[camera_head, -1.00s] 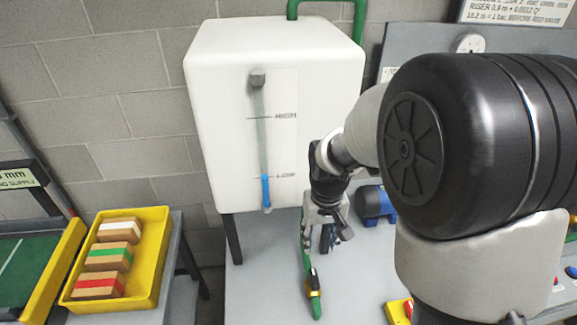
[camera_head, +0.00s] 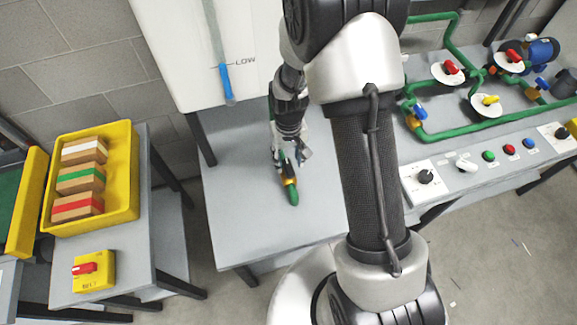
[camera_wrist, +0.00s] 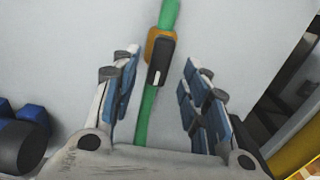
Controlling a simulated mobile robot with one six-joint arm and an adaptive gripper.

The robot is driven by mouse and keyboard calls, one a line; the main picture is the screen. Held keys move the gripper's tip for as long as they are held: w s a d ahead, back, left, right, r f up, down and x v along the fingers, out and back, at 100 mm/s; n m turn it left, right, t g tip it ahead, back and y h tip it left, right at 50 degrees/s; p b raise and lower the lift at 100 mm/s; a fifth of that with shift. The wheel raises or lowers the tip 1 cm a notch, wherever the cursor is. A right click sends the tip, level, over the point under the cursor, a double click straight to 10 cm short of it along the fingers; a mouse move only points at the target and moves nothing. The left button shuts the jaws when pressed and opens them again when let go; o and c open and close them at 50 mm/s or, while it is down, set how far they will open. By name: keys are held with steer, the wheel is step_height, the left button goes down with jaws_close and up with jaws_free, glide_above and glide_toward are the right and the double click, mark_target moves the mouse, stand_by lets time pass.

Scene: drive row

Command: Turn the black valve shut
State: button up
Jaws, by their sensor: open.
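The black valve (camera_wrist: 161,62) is a black handle with a short white mark on an orange-brass body, set on a green pipe (camera_wrist: 146,115). Its handle lies roughly along the pipe in the wrist view. In the head view the valve (camera_head: 287,173) is small, on the grey bench under the white tank. My gripper (camera_wrist: 160,92) is open, with blue-padded fingers on both sides of the pipe and the valve in line with the gap. No contact with the handle shows. In the head view my gripper (camera_head: 291,156) is just above and behind the valve.
The white tank (camera_head: 170,60) stands behind the bench (camera_head: 235,215). A panel with red, yellow and blue valves and a row of knobs is at right.

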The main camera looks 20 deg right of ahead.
mark_target(289, 166)
steer(key=shift+f+b, duration=0.35)
steer(key=shift+f, duration=1.35)
steer(key=shift+c, duration=0.6)
jaws_close()
